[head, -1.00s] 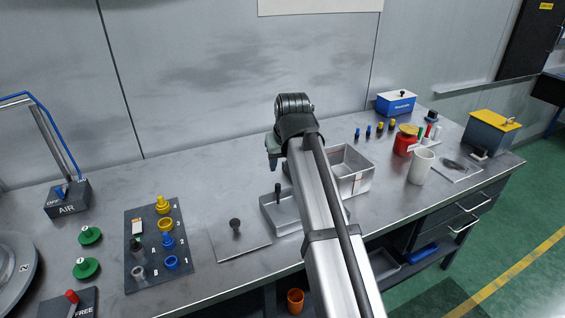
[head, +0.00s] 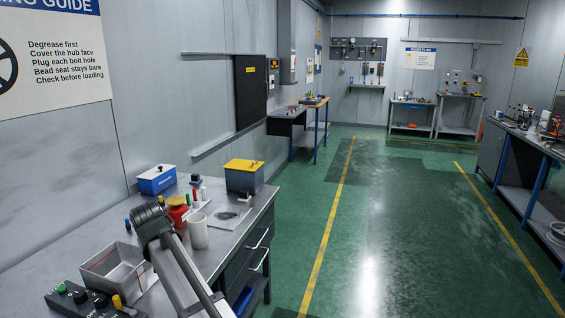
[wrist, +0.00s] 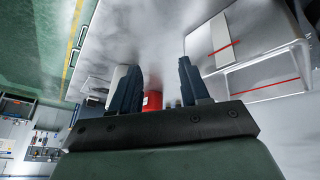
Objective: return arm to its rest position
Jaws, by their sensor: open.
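My gripper (wrist: 158,88) shows in the wrist view with its two dark fingers apart and nothing between them that I can see held. In the head view my arm rises from the bottom left over the workbench (head: 232,262), its end beside the metal bin (head: 128,252). The fingers are hidden in that view. Beyond the fingers, the wrist view shows a red container (wrist: 152,101) and part of the metal bin (wrist: 262,62) at the right.
A white cup (head: 198,232) and the red container (head: 178,212) stand close to my arm. A blue box (head: 157,180) and a yellow-lidded box (head: 244,177) stand farther back. A button box (head: 88,302) is at the lower left. The green floor (head: 370,235) is open.

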